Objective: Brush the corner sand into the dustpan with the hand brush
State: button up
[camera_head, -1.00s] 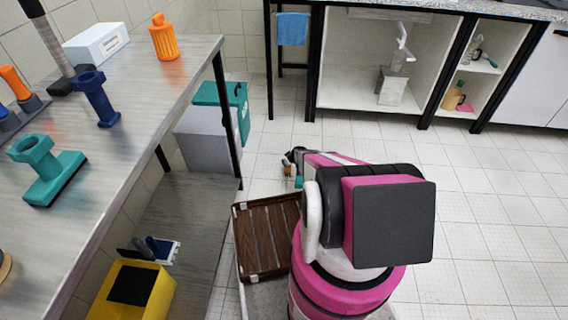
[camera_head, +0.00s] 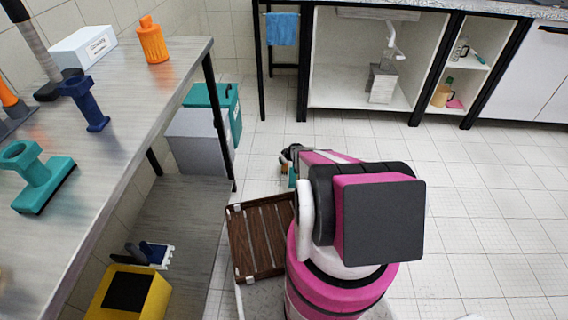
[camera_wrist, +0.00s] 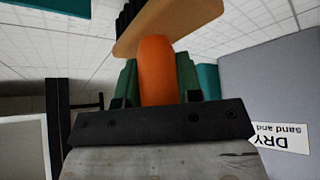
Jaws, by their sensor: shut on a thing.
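My gripper (camera_wrist: 158,82) is shut on the orange handle of the hand brush (camera_wrist: 157,55), between its green fingers. The brush's wooden head (camera_wrist: 170,22) and dark bristles show at the top of the wrist view. In the head view my gripper (camera_head: 291,167) is low near the floor beyond my arm, right of the grey bin; the brush is small and mostly hidden there. I cannot make out the corner sand in either view. I cannot clearly identify the dustpan; a dark blue and white item (camera_head: 155,254) lies on the low shelf at left.
A slatted brown rack (camera_head: 257,238) lies left of my arm. The table (camera_head: 150,95) fills the left. The tiled floor (camera_head: 480,215) at right is clear.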

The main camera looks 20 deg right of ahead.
jog(key=shift+r, duration=0.25)
jog(key=s+a, duration=0.2)
jog(key=a, duration=0.5)
jog(key=s+a, duration=0.3)
jog(key=a, duration=0.4)
jog(key=shift+s+a+f, duration=0.15)
jog(key=shift+a+f, duration=0.15)
jog(key=shift+a, duration=0.05)
jog(key=shift+f, duration=0.15)
jog(key=shift+f, duration=0.85)
jog(key=shift+s+f, duration=0.1)
jog(key=shift+f, duration=0.1)
jog(key=shift+d, duration=0.1)
